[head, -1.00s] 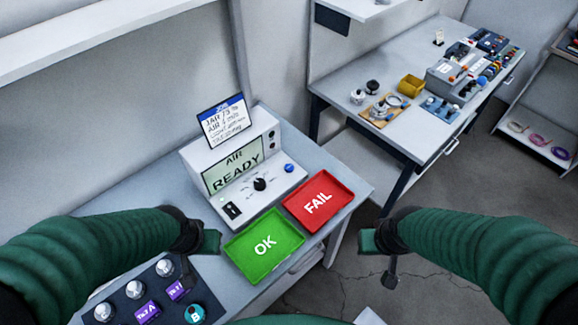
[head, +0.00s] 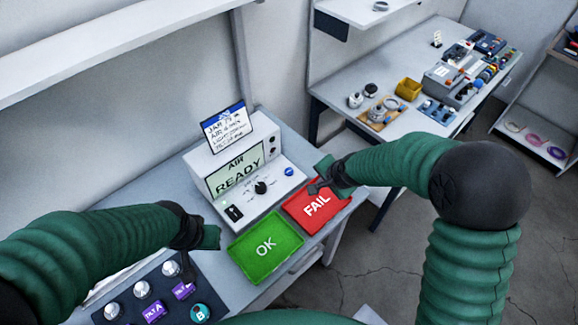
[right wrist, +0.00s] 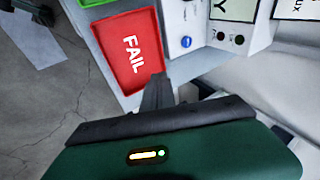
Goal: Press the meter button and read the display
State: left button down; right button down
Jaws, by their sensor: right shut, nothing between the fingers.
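The grey meter (head: 243,175) stands on the near bench. Its display (head: 235,170) reads "AIR READY". A blue button (head: 289,171) sits at the right of its sloped front, beside a black knob (head: 261,187) and a black switch (head: 234,212). The button also shows in the right wrist view (right wrist: 186,42). My right gripper (head: 316,187) is shut and empty, over the red FAIL tray, to the right of the button and apart from it. In the right wrist view its dark fingers (right wrist: 158,90) show near the tray's edge. My left gripper (head: 212,237) is left of the green tray; its jaws are unclear.
The red FAIL tray (head: 336,212) and green OK tray (head: 248,262) lie in front of the meter. A card (head: 226,128) stands on the meter. A dark panel with jars (head: 197,288) is at lower left. A second bench (head: 400,60) with parts stands behind at right.

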jog(key=w+a+f+m+t+y+p, duration=0.1)
jog(key=w+a+m+t+p, duration=0.15)
jog(key=w+a+m, duration=0.65)
jog(key=m+p, duration=0.1)
jog(key=m, duration=0.3)
send_over(290, 173)
jog(key=shift+f+t+y, duration=0.25)
jog(key=shift+f+y, duration=0.15)
jog(key=shift+f, duration=0.5)
notch_tip(290, 173, down, 9)
jog(key=b, duration=0.6)
jog(key=shift+w, duration=0.1)
jog(key=shift+f+b, duration=0.3)
jog(key=shift+b, duration=0.1)
